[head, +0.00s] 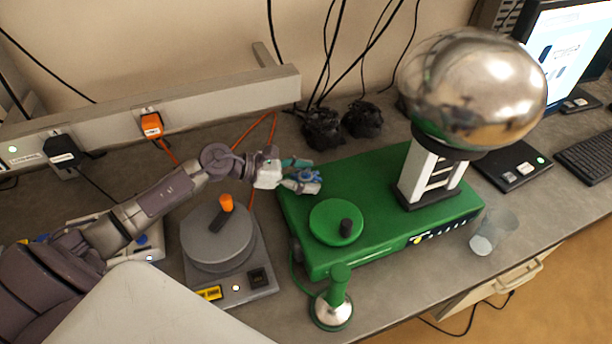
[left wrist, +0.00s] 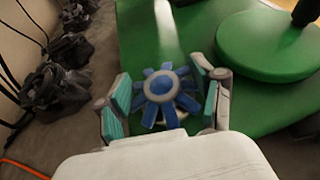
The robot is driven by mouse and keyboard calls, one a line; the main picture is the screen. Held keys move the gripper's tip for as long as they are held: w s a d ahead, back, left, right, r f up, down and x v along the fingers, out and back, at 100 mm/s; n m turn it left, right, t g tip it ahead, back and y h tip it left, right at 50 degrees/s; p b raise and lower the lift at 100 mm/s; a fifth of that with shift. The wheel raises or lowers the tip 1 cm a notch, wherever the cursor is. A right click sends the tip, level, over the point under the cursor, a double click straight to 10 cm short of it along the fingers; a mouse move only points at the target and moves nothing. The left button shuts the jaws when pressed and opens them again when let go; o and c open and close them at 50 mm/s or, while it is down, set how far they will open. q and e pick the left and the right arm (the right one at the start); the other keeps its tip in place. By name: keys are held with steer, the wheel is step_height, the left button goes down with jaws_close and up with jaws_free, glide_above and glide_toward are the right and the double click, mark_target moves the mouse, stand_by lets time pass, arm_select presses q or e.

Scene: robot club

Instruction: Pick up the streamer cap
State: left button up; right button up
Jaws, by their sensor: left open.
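The streamer cap (left wrist: 161,86) is a small blue piece with a round hub and flat arms spreading out all around. In the head view, the cap (head: 311,176) shows at the left end of the green generator base (head: 378,170), partly hidden by my fingers. My left gripper (head: 301,176) is open, with its teal-padded fingers on either side of the cap. In the left wrist view, my left gripper (left wrist: 163,100) has the cap between its fingers, with no clear grip on it. My right gripper is not in view.
A silver dome (head: 473,88) stands on the base's right half. A green disc with a black knob (head: 336,222) lies near the cap. A grey device with an orange handle (head: 217,238), a green-handled wand (head: 336,295) and a clear cup (head: 491,232) stand around the base.

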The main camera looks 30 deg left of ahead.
arm_select(q)
steer(key=shift+s+f, duration=0.1)
jaws_close()
stand_by(0.4)
